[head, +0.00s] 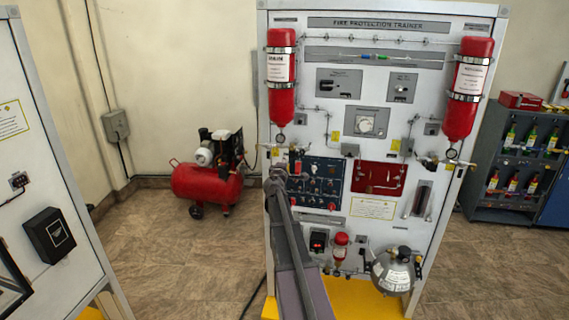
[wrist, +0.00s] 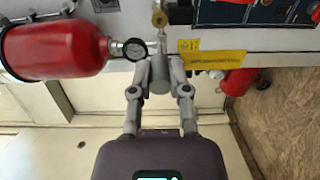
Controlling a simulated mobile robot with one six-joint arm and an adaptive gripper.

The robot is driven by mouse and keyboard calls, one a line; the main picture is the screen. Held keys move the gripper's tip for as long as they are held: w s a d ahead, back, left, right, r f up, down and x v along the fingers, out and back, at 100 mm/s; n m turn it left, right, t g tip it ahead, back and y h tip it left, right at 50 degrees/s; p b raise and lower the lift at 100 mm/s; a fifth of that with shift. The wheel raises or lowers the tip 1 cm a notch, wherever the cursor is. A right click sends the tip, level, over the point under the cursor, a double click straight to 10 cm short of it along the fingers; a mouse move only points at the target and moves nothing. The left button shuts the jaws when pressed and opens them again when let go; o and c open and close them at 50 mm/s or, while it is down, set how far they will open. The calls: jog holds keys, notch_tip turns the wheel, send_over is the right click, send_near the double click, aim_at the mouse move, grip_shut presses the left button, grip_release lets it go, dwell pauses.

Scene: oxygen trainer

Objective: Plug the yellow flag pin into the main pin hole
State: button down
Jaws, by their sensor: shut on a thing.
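My gripper (wrist: 160,80) is shut on the head of the yellow flag pin, a small grey cylinder between the fingertips. The pin's yellow flag (wrist: 215,59), with dark lettering, sticks out to the right in the wrist view. In the head view my gripper (head: 277,172) is at the left edge of the fire protection trainer panel (head: 345,223), below the left red bottle. A valve fitting (wrist: 160,20) with a gauge (wrist: 134,48) lies just beyond the fingertips in the wrist view. I cannot make out the main pin hole or the pin's tip.
Red bottles hang at the panel's left (head: 281,102) and right (head: 463,118). The left bottle also shows close beside the gripper in the wrist view (wrist: 55,48). A red compressor (head: 208,184) stands on the floor at left. Another white panel (head: 45,190) is nearer, at far left.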

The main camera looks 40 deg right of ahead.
jog(key=shift+x, duration=3)
jog(key=shift+x, duration=2.05)
dwell(0.7)
jog(key=c, duration=0.5)
grip_release()
jog(key=shift+s, duration=0.1)
jog(key=shift+s+a, duration=0.1)
jog(key=v, duration=1.1)
jog(key=shift+s+a, duration=0.2)
jog(key=shift+a, duration=0.1)
